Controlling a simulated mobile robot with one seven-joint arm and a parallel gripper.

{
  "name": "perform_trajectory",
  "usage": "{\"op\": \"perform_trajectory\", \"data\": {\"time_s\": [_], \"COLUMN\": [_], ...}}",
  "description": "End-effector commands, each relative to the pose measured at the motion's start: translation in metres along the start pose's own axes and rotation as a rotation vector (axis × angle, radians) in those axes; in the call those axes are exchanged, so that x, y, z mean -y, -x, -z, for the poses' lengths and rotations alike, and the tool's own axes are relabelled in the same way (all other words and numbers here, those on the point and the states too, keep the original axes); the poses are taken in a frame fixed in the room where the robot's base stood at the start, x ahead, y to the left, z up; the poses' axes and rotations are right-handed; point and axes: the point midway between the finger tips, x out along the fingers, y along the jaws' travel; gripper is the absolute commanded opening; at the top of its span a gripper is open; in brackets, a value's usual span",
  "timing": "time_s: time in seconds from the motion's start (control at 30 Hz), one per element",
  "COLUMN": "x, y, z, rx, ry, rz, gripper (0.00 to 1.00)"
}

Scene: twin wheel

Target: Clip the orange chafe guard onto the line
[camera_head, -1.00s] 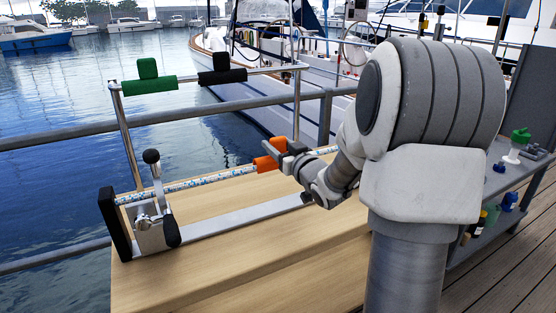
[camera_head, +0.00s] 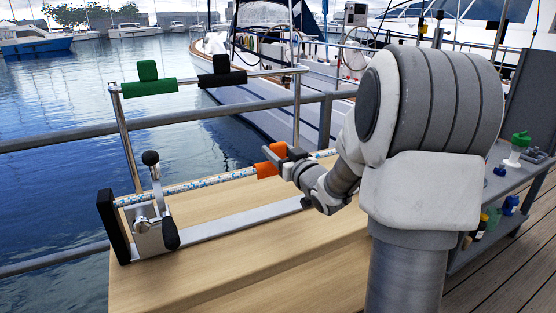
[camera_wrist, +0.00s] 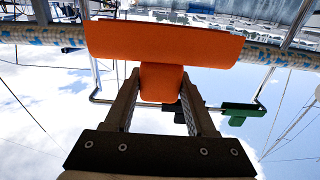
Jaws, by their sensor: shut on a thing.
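The orange chafe guard (camera_head: 268,167) is at the blue-and-white line (camera_head: 200,183), right of the line's middle. My gripper (camera_head: 288,156) is shut on the guard's grip tab. In the wrist view the guard (camera_wrist: 165,42) lies lengthwise along the line (camera_wrist: 285,58), and the line shows at both of its ends. The tab sits between the fingertips of my gripper (camera_wrist: 160,85). From these views I cannot tell whether the guard is fully seated around the line. The line runs just above the wooden bench top, and my gripper hides part of it.
A green guard (camera_head: 148,87) and a black guard (camera_head: 222,77) hang on a metal rail behind the line. A lever clamp (camera_head: 155,205) holds the line's left end. A side shelf (camera_head: 500,180) at the right holds small bottles. The bench front is clear.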

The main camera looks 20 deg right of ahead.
Motion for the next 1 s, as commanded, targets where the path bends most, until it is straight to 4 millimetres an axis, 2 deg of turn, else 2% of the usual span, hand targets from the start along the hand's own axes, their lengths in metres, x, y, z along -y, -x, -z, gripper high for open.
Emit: {"op": "perform_trajectory", "data": {"time_s": [0.17, 0.2, 0.4, 0.77, 0.87, 1.0], "x": [0.000, 0.000, 0.000, 0.000, -0.001, -0.001], "y": [0.000, 0.000, 0.000, 0.004, 0.015, 0.044], "z": [-0.006, -0.005, -0.005, -0.005, -0.004, -0.003], "rx": [-0.001, -0.001, 0.000, 0.001, 0.001, 0.002], "ry": [0.000, 0.000, 0.000, 0.000, 0.000, 0.001], "rz": [0.000, 0.000, 0.000, -0.001, -0.002, -0.003], "gripper": [0.00, 0.58, 0.91, 0.91, 0.91, 0.91]}}
